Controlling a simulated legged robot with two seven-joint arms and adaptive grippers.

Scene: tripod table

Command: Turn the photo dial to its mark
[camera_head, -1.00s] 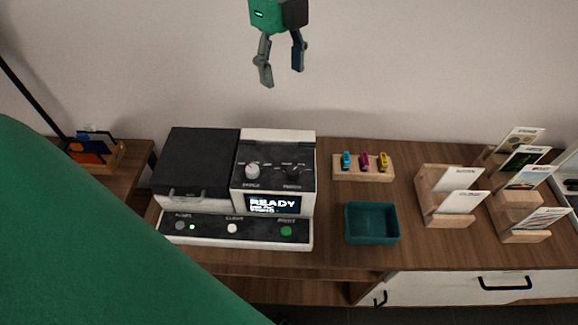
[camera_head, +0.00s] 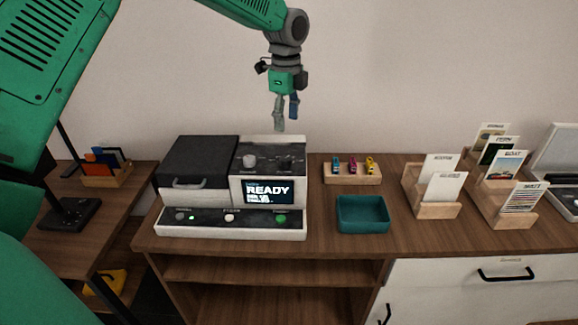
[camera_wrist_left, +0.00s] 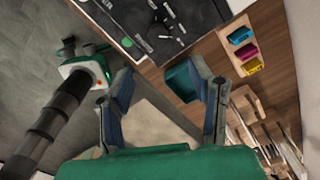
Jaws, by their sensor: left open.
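The machine (camera_head: 230,195) stands on the table with a lit screen (camera_head: 266,192) reading READY. Its upper panel carries a pale dial (camera_head: 249,161) on the left and a dark dial (camera_head: 286,163) on the right. The small labels are blurred, so I cannot read the photo label or its mark. My left gripper (camera_head: 287,122) is open and empty, above and behind the panel in the head view, apart from both dials. In the left wrist view its fingers (camera_wrist_left: 165,85) are spread, with the black panel (camera_wrist_left: 160,25) beyond.
A teal tray (camera_head: 362,214) and a wooden block with small coloured pieces (camera_head: 352,172) stand right of the machine. Wooden card holders (camera_head: 432,193) stand farther right. A black lid (camera_head: 198,160) covers the machine's left part. Bare tabletop lies in front of the tray.

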